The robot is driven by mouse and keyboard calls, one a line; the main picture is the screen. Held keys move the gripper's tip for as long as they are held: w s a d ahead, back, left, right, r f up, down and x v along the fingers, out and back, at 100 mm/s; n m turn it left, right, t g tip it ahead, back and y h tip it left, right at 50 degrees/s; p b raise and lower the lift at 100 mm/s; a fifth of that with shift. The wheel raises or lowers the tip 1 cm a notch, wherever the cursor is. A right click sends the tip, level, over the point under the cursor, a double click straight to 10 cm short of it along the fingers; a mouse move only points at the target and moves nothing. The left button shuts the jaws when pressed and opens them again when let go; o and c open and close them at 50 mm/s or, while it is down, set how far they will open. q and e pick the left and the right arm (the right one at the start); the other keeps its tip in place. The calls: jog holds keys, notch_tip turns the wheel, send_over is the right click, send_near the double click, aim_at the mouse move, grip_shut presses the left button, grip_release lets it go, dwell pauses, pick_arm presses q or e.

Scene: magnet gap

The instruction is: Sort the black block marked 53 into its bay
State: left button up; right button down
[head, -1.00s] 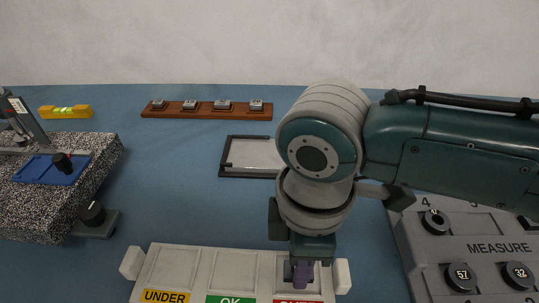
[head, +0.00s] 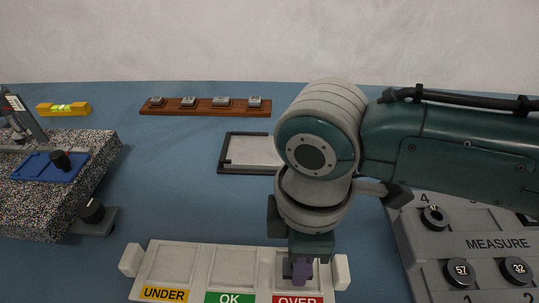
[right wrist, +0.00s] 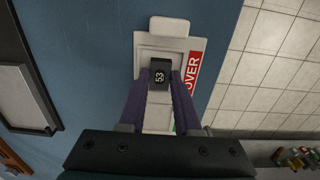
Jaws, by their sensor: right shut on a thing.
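The black block marked 53 (right wrist: 159,75) is between the purple fingers of my right gripper (right wrist: 160,82) in the right wrist view. My right gripper (head: 300,270) is shut on it, at the OVER bay of the pale sorting tray (head: 340,271). In the head view the fingers and wrist hide the block. The tray has UNDER (head: 165,294), OK (head: 230,298) and OVER (head: 297,299) labels along its front. I cannot tell whether the block touches the bay floor. My left gripper is not in view.
A grey MEASURE tray (head: 410,235) with round numbered pieces stands at the right. A speckled granite block (head: 95,170) with a gauge stands at the left. A black-framed plate (head: 250,150) and a wooden strip (head: 205,108) lie behind. Blue table is clear between them.

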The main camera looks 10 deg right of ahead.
jog(key=c, duration=0.5)
grip_release()
jog(key=shift+c, duration=0.5)
jog(key=c, duration=0.5)
jog(key=shift+o, duration=0.2)
notch_tip(320, 180, up, 4)
jog(key=p, duration=0.5)
jog(key=shift+r, duration=0.25)
